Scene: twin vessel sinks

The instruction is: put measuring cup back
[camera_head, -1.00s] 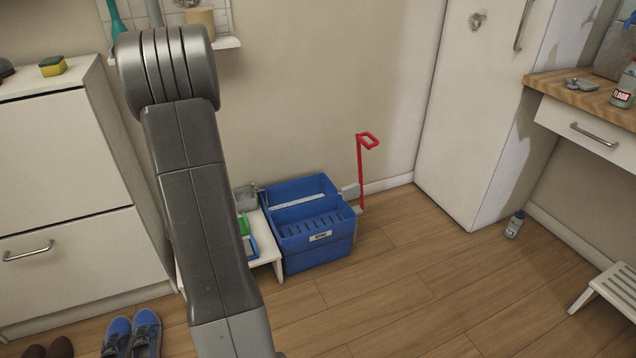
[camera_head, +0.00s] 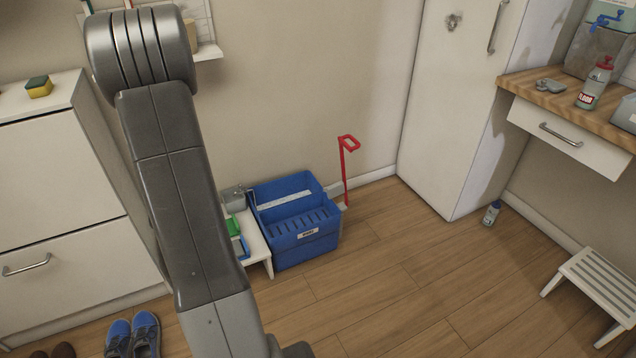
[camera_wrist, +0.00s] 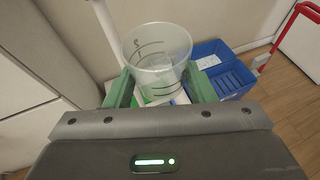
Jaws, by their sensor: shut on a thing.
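In the wrist view my gripper (camera_wrist: 160,92) has its two green fingers shut on a clear measuring cup (camera_wrist: 157,58) with dark markings on its side. The cup's round open rim faces up toward the camera. My gripper and the cup are not visible in the head view, where only my arm shows on the left.
A blue bucket (camera_head: 305,243) stands on the floor beside a low white bench (camera_head: 256,238), with a red handle (camera_head: 348,165) behind it. A wooden counter (camera_head: 560,100) holds a floor cleaner bottle (camera_head: 594,85). A white stool (camera_head: 598,285) stands at right. The middle floor is clear.

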